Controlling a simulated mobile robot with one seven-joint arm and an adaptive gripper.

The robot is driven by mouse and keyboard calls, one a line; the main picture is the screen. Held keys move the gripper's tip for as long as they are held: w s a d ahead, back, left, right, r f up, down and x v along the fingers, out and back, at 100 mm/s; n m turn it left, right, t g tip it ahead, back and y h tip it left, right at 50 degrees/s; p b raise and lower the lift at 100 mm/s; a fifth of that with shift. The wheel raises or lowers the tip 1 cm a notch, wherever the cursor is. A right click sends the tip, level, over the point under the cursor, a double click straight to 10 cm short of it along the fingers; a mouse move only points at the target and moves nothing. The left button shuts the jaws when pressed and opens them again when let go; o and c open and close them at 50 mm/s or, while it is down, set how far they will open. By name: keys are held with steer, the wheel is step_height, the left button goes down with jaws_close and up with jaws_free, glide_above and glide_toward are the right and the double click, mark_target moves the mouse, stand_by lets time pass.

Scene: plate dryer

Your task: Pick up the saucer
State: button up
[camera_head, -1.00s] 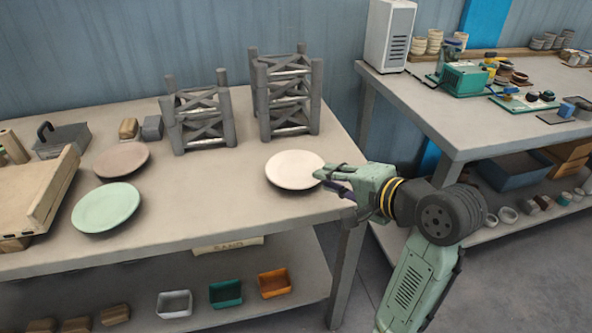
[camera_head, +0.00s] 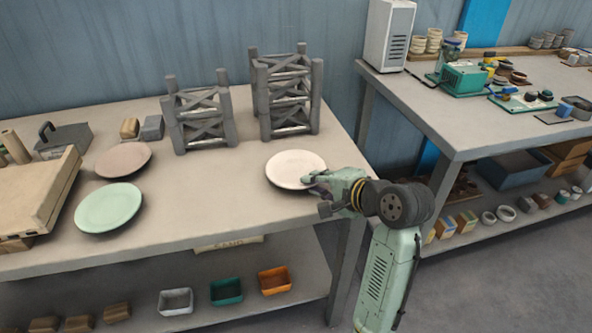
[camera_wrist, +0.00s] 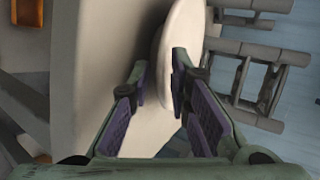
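Three round plates lie on the left table: a cream-white one (camera_head: 291,165) near its right end, a green one (camera_head: 108,208) and a brownish-pink one (camera_head: 123,159) at the left. My gripper (camera_head: 315,194) is at the near right rim of the cream-white plate, with its fingers apart. One finger reaches over the rim; the other is lower, by the table's front edge. In the wrist view, the rim of the cream-white plate (camera_wrist: 168,50) lies between the open purple-padded fingers, partly behind the right one. I cannot tell whether either finger touches it.
Two grey racks (camera_head: 200,118) (camera_head: 289,92) stand behind the plates. A beige tray or box (camera_head: 35,200) sits at the far left. The table (camera_head: 215,205) is clear between the green and cream-white plates. Small bins (camera_head: 226,291) sit on the lower shelf.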

steer(key=shift+w+a+f, duration=0.1)
jaws_close()
stand_by(0.5)
